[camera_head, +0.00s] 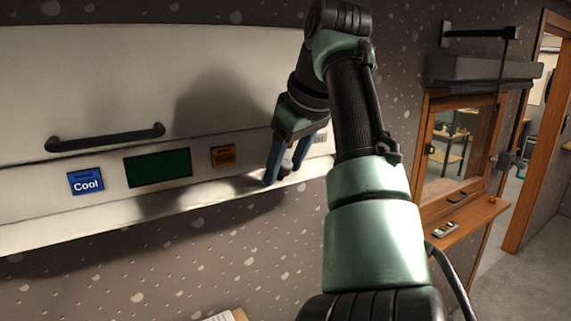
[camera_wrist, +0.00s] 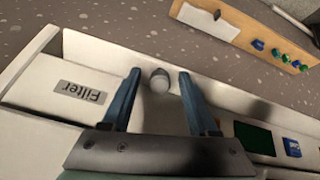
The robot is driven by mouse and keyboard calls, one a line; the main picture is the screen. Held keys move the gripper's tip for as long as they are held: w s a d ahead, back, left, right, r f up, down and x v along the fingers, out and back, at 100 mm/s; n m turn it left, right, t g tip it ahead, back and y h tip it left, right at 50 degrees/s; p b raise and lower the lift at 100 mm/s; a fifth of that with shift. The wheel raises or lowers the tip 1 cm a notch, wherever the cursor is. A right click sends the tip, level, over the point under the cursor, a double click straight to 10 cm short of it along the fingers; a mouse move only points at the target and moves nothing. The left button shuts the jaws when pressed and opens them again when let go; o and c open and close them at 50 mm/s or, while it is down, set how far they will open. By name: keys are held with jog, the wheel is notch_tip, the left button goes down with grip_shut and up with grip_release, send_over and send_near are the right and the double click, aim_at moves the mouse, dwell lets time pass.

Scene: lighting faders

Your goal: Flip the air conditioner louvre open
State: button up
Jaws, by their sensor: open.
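The white air conditioner (camera_head: 60,90) hangs on the wall, with a dark bar handle (camera_head: 105,138) on its front. Its louvre (camera_head: 120,222) looks like the long white strip along the bottom edge; I cannot tell its exact angle. In the wrist view the strip (camera_wrist: 245,100) carries a small round whitish knob (camera_wrist: 159,83). My gripper (camera_head: 284,177) is at the right part of the lower edge. Its two blue fingers are open, and in the wrist view the gripper (camera_wrist: 160,76) has the knob between its fingertips. I see gaps beside the knob; contact is not clear.
The unit bears a blue Cool label (camera_head: 86,183), a green display (camera_head: 158,168), an orange label (camera_head: 222,156) and a Filter label (camera_wrist: 80,91). A wooden board (camera_wrist: 255,36) with paper and coloured knobs lies below. A wood-framed window (camera_head: 455,150) and doorway are at right.

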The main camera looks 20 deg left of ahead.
jog(key=b+v, duration=0.1)
jog(key=v, duration=1.2)
